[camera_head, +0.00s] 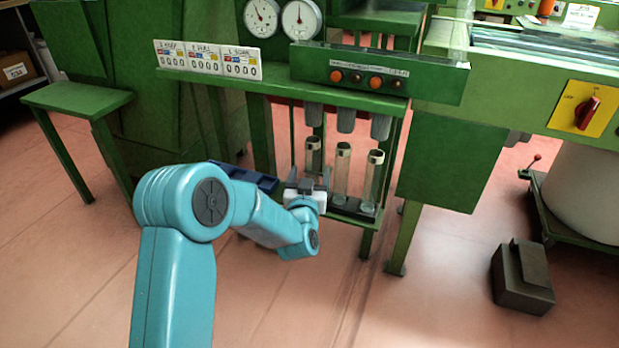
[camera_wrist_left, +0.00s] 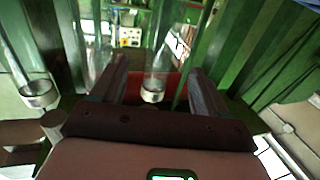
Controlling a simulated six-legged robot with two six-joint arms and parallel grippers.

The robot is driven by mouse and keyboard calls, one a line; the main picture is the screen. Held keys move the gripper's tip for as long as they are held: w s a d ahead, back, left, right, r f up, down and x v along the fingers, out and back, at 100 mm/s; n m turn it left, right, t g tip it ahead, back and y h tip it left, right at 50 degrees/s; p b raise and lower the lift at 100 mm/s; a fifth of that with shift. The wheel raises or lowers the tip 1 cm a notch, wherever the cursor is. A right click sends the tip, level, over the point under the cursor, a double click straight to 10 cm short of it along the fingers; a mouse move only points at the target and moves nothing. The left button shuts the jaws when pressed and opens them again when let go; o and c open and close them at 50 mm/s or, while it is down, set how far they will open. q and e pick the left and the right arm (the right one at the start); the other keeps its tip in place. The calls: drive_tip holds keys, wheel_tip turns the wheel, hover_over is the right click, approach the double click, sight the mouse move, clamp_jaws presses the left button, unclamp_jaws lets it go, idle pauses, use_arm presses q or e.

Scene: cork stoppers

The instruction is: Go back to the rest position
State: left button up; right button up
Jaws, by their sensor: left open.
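My left gripper (camera_head: 314,184) is in front of the leftmost of three upright glass tubes under the green machine's panel. In the left wrist view its two dark fingers (camera_wrist_left: 160,78) stand apart. A glass tube with a metal ring (camera_wrist_left: 152,92) shows between them, beyond or at the tips; I cannot tell whether they touch it. The leftmost tube (camera_head: 313,155) is partly hidden by the gripper. The middle tube (camera_head: 341,172) and right tube (camera_head: 375,178) stand on a dark base. My right gripper is not in view.
A green panel with knobs (camera_head: 375,78) overhangs the tubes. A blue tray (camera_head: 255,180) lies behind my left arm. A green stool (camera_head: 76,98) stands at left, a dark box (camera_head: 522,278) on the floor at right. The front floor is clear.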

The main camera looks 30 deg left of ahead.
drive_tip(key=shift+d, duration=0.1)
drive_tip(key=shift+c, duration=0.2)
